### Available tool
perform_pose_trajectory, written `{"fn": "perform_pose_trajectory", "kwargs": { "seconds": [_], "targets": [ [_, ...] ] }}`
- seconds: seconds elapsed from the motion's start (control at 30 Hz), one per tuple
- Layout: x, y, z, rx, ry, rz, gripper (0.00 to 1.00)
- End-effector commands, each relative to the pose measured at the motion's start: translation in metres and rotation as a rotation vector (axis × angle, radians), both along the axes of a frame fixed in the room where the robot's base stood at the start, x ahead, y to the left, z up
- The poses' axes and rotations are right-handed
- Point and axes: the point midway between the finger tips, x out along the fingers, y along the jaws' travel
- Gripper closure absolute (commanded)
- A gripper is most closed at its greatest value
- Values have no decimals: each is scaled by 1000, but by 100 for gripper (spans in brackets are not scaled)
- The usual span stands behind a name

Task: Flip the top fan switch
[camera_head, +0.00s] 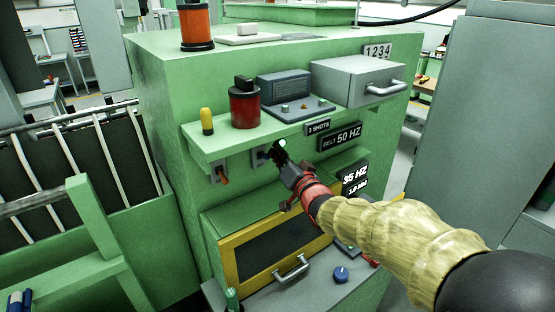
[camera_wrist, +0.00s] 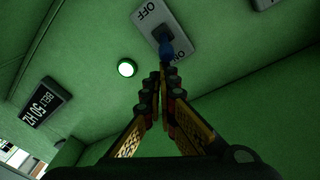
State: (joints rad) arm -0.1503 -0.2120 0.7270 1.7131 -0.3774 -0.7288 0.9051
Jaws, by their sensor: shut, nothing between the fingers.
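A grey switch plate (camera_wrist: 162,25) marked OFF and ON fills the top of the wrist view. Its blue-tipped lever (camera_wrist: 167,48) leans toward the ON mark. In the head view the plate (camera_head: 260,157) is under the green shelf, partly hidden by my gripper. No fan label is readable on it. My gripper (camera_wrist: 166,78) is shut and empty, its fingertips just short of the lever; I cannot tell whether they touch. In the head view my gripper (camera_head: 279,154) reaches in from the right. A second switch with an orange lever (camera_head: 222,175) is to the left.
A lit round lamp (camera_wrist: 127,68) is beside the switch. The shelf (camera_head: 192,138) juts out above, bearing a yellow-topped post (camera_head: 207,121), a red canister (camera_head: 244,106) and a grey console (camera_head: 284,88). A yellow-framed door (camera_head: 232,272) with a handle is below.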

Motion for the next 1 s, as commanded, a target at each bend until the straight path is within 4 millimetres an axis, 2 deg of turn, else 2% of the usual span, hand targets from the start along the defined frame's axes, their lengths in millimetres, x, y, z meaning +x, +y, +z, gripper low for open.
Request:
{"fn": "perform_pose_trajectory", "kwargs": {
  "seconds": [0.03, 0.67, 1.0],
  "targets": [
    [2, 0, -9, 9, -13, 0, 100],
    [4, -3, -32, 183, -269, 0, 100],
    [3, -4, -26, 187, -276, 0, 100]
  ]
}}
